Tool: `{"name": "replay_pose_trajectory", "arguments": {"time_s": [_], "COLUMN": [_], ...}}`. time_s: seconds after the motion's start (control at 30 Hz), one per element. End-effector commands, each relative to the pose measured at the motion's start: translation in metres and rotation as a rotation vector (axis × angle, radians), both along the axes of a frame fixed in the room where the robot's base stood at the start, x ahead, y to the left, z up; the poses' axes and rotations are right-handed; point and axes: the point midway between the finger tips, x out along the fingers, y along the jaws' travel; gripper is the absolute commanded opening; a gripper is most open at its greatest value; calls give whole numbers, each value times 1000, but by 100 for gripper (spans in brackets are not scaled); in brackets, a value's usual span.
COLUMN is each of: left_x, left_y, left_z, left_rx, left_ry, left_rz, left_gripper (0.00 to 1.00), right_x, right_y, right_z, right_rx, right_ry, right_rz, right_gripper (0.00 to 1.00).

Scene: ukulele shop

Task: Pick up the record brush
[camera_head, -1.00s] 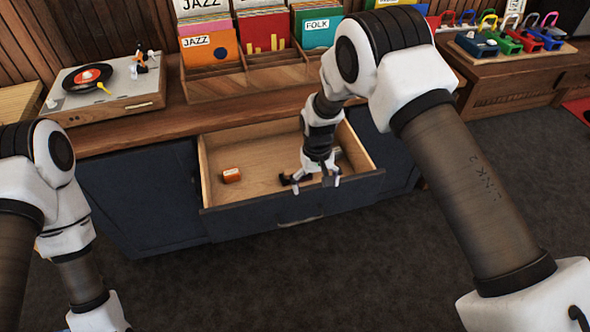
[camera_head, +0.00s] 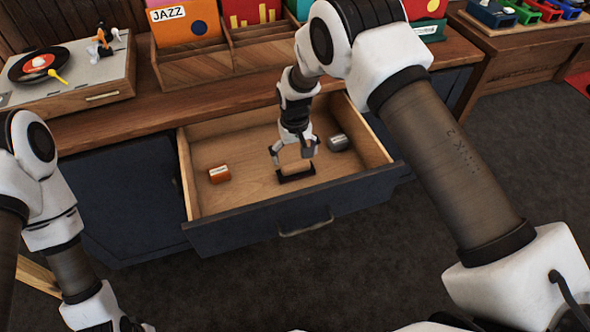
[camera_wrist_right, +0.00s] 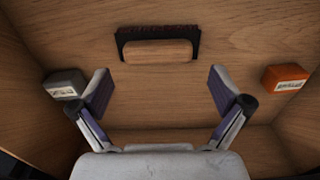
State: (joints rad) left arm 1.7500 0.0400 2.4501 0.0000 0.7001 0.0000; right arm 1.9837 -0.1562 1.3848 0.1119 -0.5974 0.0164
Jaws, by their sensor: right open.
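The record brush (camera_head: 296,174) lies on the floor of the open drawer (camera_head: 250,192), near its front wall. In the right wrist view the brush (camera_wrist_right: 158,50) shows a wooden back and dark bristles along one long side. My right gripper (camera_head: 293,156) is inside the drawer, above and just behind the brush. In the right wrist view its two fingers (camera_wrist_right: 160,90) are spread wide, with bare wood between them and the brush beyond the tips. My left arm is at the left edge of the head view; its gripper does not show clearly.
An orange box (camera_head: 219,174) lies left in the drawer and a grey box (camera_head: 338,142) lies right of my right gripper. The drawer walls stand close around. A record player (camera_head: 75,80) and a record crate (camera_head: 190,70) stand on the counter above.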

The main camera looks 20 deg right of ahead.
Motion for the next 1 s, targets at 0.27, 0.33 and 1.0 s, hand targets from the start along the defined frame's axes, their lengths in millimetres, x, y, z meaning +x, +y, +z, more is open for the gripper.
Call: {"name": "replay_pose_trajectory", "arguments": {"time_s": [0.27, 0.33, 1.0], "left_x": [0, 0, 0], "left_y": [0, 0, 0], "left_z": [2, 2, 2], "left_rx": [0, 0, 0], "left_ry": [0, 0, 0], "left_rz": [0, 0, 0], "left_gripper": [37, 37, 37], "right_x": [-1, -1, -1], "right_y": [-3, -3, -3], "right_z": [-44, -47, -39], "right_rx": [0, 0, -1], "right_ry": [0, 0, -1], "right_rz": [0, 0, 0], "right_gripper": [100, 100, 52]}}
